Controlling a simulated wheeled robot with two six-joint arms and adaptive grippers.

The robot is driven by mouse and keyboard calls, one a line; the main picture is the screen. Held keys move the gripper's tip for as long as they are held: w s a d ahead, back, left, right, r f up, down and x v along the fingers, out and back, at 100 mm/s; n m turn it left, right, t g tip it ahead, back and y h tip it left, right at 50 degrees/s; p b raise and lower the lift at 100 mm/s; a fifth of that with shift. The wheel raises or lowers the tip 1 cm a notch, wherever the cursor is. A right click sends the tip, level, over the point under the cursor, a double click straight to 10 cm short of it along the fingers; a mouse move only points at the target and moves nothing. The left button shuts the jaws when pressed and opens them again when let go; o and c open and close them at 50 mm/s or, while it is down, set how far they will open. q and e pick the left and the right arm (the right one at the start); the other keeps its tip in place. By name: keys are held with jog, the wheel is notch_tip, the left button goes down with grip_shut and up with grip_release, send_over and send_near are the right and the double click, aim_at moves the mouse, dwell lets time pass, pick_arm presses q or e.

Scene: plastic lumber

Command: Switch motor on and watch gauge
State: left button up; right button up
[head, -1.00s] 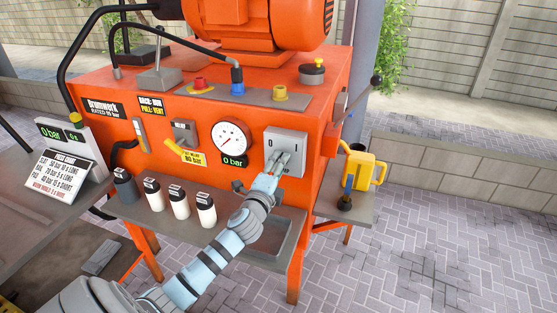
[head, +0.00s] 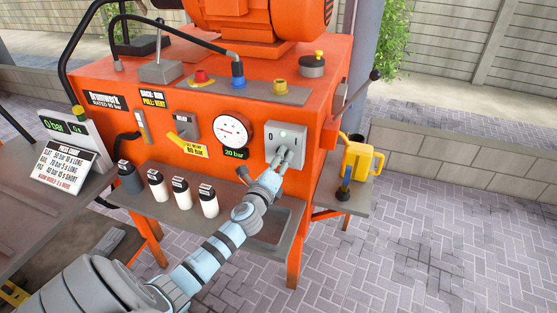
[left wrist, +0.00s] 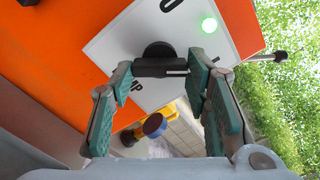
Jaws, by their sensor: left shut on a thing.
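The motor switch is a grey plate (head: 289,132) on the orange machine's front. Its black knob (left wrist: 158,60) shows in the left wrist view, with a lit green lamp (left wrist: 209,25) near it. My left gripper (head: 282,158) is at the plate. In the left wrist view its green-padded fingers (left wrist: 160,72) are closed on both sides of the knob. The round white gauge (head: 232,130) is left of the switch, and the readout below it (head: 235,154) says 20 bar. My right gripper is not in view.
A shelf (head: 237,218) below holds several white-and-black bottles (head: 180,199). A yellow can (head: 362,163) stands on a side shelf at right. Paved floor at right is clear.

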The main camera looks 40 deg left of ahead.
pick_arm(q)
jog(key=o, duration=1.2)
jog(key=shift+c, duration=0.2)
jog(key=v, duration=1.2)
jog(key=shift+w, duration=0.1)
